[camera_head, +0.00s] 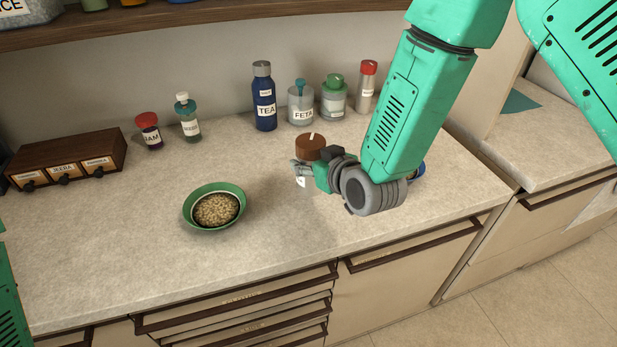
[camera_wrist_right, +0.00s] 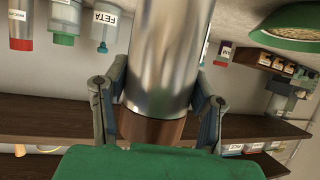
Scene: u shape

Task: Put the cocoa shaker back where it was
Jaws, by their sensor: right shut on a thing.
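The cocoa shaker shows its brown lid (camera_head: 310,147) in the head view, while the wrist view shows its shiny metal body (camera_wrist_right: 168,60) and brown end. My right gripper (camera_head: 302,172) is shut on the shaker, with one finger on each side of it in the right wrist view (camera_wrist_right: 156,100). The gripper hides most of the shaker's body in the head view. The shaker is right of the green bowl and in front of the feta jar. I cannot tell whether its base touches the counter. My left gripper is out of view.
A green bowl (camera_head: 191,215) of grain stands left of the gripper. Behind stand a blue tea bottle (camera_head: 264,90), feta jar (camera_head: 302,112), green-lidded jar (camera_head: 334,104) and red-capped shaker (camera_head: 366,85). A small drawer box (camera_head: 105,145) is at left. The counter's front middle is clear.

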